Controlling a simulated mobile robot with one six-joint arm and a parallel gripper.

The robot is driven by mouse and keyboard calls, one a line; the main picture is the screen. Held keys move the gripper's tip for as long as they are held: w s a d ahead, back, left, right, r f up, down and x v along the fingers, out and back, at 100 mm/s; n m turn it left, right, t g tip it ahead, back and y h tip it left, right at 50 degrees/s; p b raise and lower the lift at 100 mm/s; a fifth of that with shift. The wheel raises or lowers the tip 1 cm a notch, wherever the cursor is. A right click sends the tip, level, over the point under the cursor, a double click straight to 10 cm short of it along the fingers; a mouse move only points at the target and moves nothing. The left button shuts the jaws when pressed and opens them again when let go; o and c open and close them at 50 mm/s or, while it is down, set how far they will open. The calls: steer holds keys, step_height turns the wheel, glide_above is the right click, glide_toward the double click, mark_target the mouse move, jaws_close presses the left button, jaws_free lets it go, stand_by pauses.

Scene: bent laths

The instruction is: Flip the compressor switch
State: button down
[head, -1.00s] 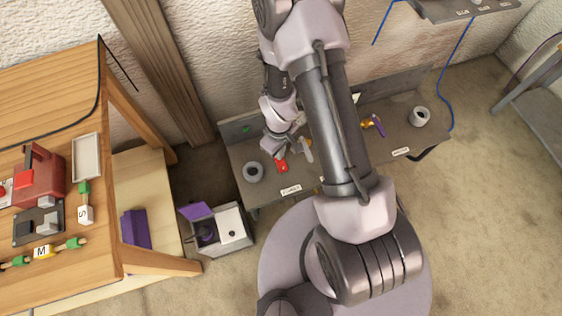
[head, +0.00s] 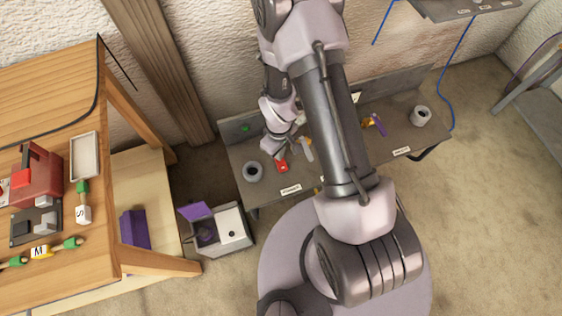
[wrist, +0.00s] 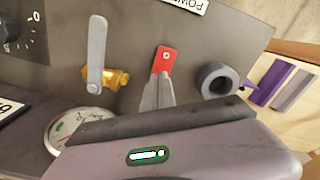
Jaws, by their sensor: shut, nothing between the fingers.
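A red switch (wrist: 163,58) with a small pale mark sits on a dark grey panel (wrist: 190,35) in the wrist view, beside a partly cropped label (wrist: 185,4) that seems to read POWER upside down. The switch also shows in the head view (head: 282,166). My gripper (wrist: 158,78) is shut and empty. Its fingertips are right at the near end of the switch and overlap it in the picture; I cannot tell if they touch. In the head view my gripper (head: 279,150) is just above the switch, partly hidden by my own arm.
A grey lever on a brass valve (wrist: 112,78) stands left of the switch, with a round gauge (wrist: 75,128) below it. A dark ring-shaped part (wrist: 217,80) is close on the right. A wooden bench (head: 70,90) and a grey box with a purple lid (head: 222,230) stand left.

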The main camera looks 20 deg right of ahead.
steer(key=shift+f+b, duration=0.4)
steer(key=shift+f, duration=0.1)
steer(key=shift+r, duration=0.1)
step_height(320, 180, up, 7)
steer(key=p, duration=0.5)
stand_by(0.4)
